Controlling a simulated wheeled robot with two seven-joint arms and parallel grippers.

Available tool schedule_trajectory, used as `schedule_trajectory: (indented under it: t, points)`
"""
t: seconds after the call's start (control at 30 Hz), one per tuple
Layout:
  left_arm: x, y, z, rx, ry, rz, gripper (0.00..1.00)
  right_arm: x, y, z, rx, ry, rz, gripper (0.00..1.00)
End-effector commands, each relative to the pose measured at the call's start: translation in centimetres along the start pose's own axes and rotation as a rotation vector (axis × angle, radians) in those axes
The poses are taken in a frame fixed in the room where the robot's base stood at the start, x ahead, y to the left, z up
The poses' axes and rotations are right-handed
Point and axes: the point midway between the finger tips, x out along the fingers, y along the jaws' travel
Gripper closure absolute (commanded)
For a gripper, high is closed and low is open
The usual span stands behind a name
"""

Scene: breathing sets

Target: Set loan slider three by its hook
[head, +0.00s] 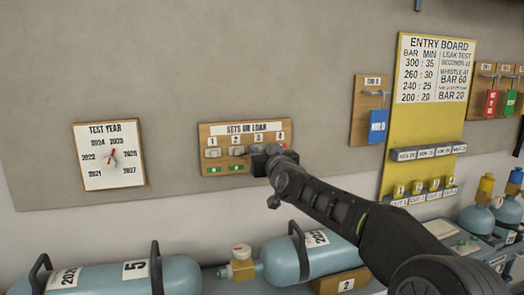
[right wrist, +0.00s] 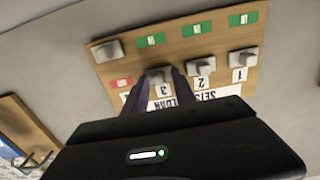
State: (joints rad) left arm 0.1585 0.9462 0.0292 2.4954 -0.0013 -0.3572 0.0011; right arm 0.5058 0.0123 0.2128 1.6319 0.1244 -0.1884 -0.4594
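The loan board (head: 204,140) is a wooden panel on the wall, headed "SETS ON LOAN", with numbered grey sliders. In the right wrist view the board (right wrist: 222,45) appears upside down. Slider three (right wrist: 160,74) sits close to its number, level with slider two (right wrist: 201,65) and slider one (right wrist: 242,62), and a green label shows below each on the board. Slider four (right wrist: 107,50) sits lower on the board, with a red label uncovered. My right gripper (right wrist: 160,88) has its fingers either side of slider three; whether they press on it is unclear. My left gripper is out of view.
A "TEST YEAR" dial (head: 110,157) hangs left of the board. A tag board (head: 366,100) with a blue tag and the yellow entry board (head: 433,120) are to the right. Blue cylinders (head: 180,272) lie below. The wall between dial and loan board is bare.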

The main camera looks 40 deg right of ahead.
Motion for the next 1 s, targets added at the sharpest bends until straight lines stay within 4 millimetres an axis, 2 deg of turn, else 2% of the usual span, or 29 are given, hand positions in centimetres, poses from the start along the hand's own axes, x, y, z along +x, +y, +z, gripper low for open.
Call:
schedule_trajectory:
  t: [0.07,0.37,1.0]
  points:
    - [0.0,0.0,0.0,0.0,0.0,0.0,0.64,-0.01,0.0,0.0,0.0,0.0,0.0,0.75]
    - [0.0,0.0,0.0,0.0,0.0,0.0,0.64,-0.02,0.0,0.0,0.0,0.0,0.0,1.0]
    - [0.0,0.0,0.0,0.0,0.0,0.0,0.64,-0.02,0.0,0.01,0.0,-0.001,0.0,1.0]
